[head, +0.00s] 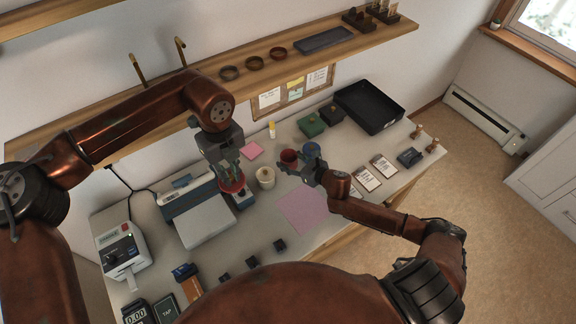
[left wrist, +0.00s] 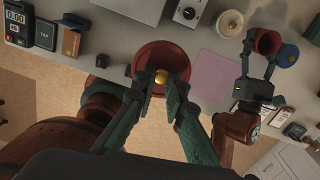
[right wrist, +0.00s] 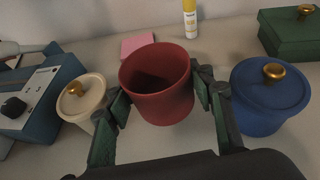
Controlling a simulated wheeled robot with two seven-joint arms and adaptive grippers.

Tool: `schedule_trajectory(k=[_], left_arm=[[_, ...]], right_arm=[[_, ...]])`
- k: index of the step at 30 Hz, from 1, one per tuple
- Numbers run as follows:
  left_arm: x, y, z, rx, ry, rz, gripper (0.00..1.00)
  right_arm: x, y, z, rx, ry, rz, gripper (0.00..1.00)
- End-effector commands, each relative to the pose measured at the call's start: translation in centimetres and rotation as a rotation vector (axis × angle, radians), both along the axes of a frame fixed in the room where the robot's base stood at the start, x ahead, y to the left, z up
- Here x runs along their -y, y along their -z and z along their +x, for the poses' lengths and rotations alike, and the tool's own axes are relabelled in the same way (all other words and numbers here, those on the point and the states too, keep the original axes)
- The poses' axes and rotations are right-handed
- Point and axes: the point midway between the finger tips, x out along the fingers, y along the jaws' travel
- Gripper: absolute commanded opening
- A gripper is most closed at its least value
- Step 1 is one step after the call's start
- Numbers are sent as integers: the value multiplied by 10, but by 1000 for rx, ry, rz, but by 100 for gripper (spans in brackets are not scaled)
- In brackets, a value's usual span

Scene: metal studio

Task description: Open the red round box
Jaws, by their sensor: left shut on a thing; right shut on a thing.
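The red round box body (right wrist: 160,95) is open at the top and empty in the right wrist view. My right gripper (right wrist: 162,98) is shut around its sides; the body also shows in the head view (head: 289,157). The red lid (left wrist: 152,58) has a gold knob (left wrist: 161,76). My left gripper (left wrist: 161,92) is shut on the lid's knob. In the head view the lid (head: 232,184) hangs under my left gripper (head: 231,176), well left of the body and apart from it.
A cream round box (head: 265,178) stands between the two grippers, and a blue round box (head: 311,149) stands close beside the red body. A green box (head: 311,125) and a black tray (head: 369,107) are behind. A pink sheet (head: 305,208) lies on the bare desk front.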

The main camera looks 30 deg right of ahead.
Motion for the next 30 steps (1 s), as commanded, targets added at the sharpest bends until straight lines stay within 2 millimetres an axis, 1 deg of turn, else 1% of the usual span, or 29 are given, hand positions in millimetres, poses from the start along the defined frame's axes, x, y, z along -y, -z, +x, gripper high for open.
schedule_trajectory(k=[3,6,9,12,18,22,23,30], left_arm=[[0,2,0,-1,0,0,0],[0,6,0,-2,0,-1,0],[0,7,1,-2,0,-1,0],[0,7,1,-2,0,-1,0],[0,7,0,-2,0,-1,0],[0,11,1,-3,1,0,0],[0,10,1,-3,1,0,0],[0,9,1,-3,1,-1,0]], right_arm=[[-1,8,7,1,0,4,2],[-1,25,6,-3,1,5,2],[-1,35,6,-1,1,5,2],[0,38,6,0,0,2,2],[0,37,6,1,-1,2,2],[0,41,6,0,-1,0,2],[0,40,6,0,-1,0,51],[0,40,6,0,-1,1,67]])
